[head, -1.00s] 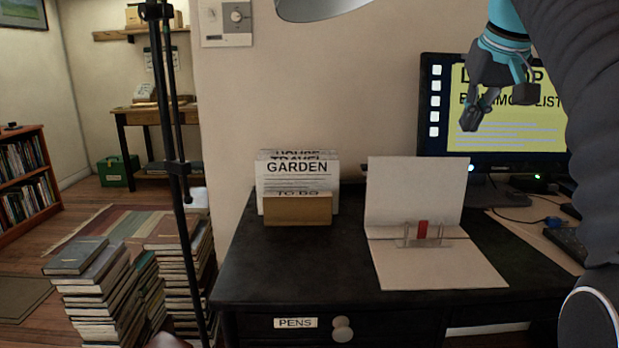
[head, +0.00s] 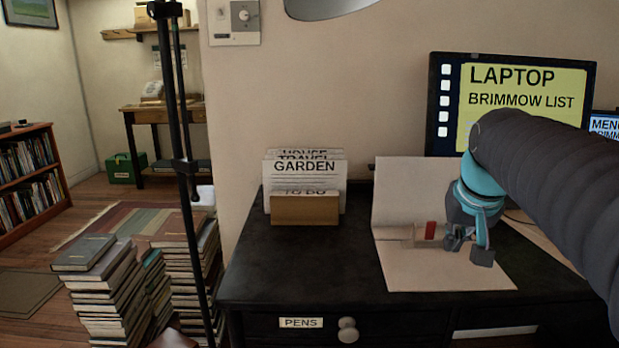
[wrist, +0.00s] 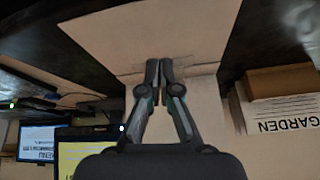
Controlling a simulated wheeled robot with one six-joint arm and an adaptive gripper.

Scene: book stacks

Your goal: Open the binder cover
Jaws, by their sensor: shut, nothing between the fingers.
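The binder stands open on the black desk. Its pale cover (head: 412,192) is raised upright at the back, and its flat lower panel (head: 425,277) lies on the desk. A red piece (head: 430,231) shows near the fold between them. My gripper (head: 467,247) is in front of the binder at its right side, near the fold. In the wrist view my gripper (wrist: 160,66) has its fingertips together and empty, with the binder's panels (wrist: 150,35) behind them. I cannot tell whether the fingers touch the binder. My gripper hides part of the fold.
A wooden card holder (head: 305,209) with GARDEN cards stands left of the binder. A monitor (head: 443,100) stands behind at the right. A dark pole (head: 186,120) and stacked books (head: 110,290) are at the left. The desk's front left is bare.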

